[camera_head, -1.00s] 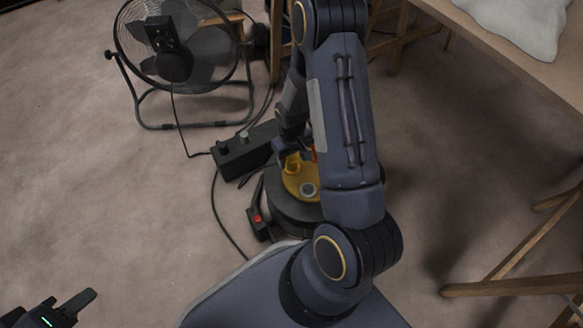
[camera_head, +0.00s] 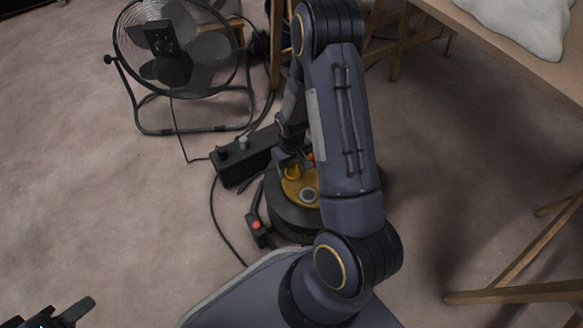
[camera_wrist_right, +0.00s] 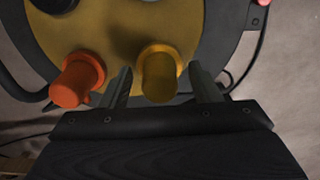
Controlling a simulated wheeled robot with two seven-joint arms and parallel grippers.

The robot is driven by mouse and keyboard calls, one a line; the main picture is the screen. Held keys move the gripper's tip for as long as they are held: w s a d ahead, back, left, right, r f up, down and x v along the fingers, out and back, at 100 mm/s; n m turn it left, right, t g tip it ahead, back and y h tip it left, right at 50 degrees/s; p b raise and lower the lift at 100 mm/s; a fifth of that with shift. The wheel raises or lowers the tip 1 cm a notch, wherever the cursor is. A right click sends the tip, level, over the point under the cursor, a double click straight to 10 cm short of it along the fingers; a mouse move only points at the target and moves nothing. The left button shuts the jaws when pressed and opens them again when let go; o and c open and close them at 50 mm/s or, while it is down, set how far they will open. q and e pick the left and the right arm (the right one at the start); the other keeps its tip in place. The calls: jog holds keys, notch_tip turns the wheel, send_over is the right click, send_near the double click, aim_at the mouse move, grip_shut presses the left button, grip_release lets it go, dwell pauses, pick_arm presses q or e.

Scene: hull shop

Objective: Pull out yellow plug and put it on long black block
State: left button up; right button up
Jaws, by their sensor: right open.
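The yellow plug (camera_wrist_right: 159,75) stands in the yellow top (camera_wrist_right: 110,30) of a round dark drum. In the right wrist view, my open right gripper (camera_wrist_right: 163,82) has one finger on each side of it, with a gap visible at the sides. In the head view, the yellow plug (camera_head: 292,172) is partly hidden by my right arm. The long black block (camera_head: 243,157) lies on the floor left of the drum (camera_head: 288,218), with a dark and a grey plug at its top. My left gripper (camera_head: 72,314) is at the lower left, cut off by the frame; its jaw opening is unclear.
An orange plug (camera_wrist_right: 77,80) stands close to the left finger in the wrist view. A black device with a red button (camera_head: 257,226) and cables lie beside the drum. A floor fan (camera_head: 178,55) stands behind the block. A wooden table (camera_head: 530,75) is at right.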

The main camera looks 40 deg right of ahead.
grip_shut()
jog(key=shift+r+p, duration=2.45)
jog(key=shift+r, duration=0.6)
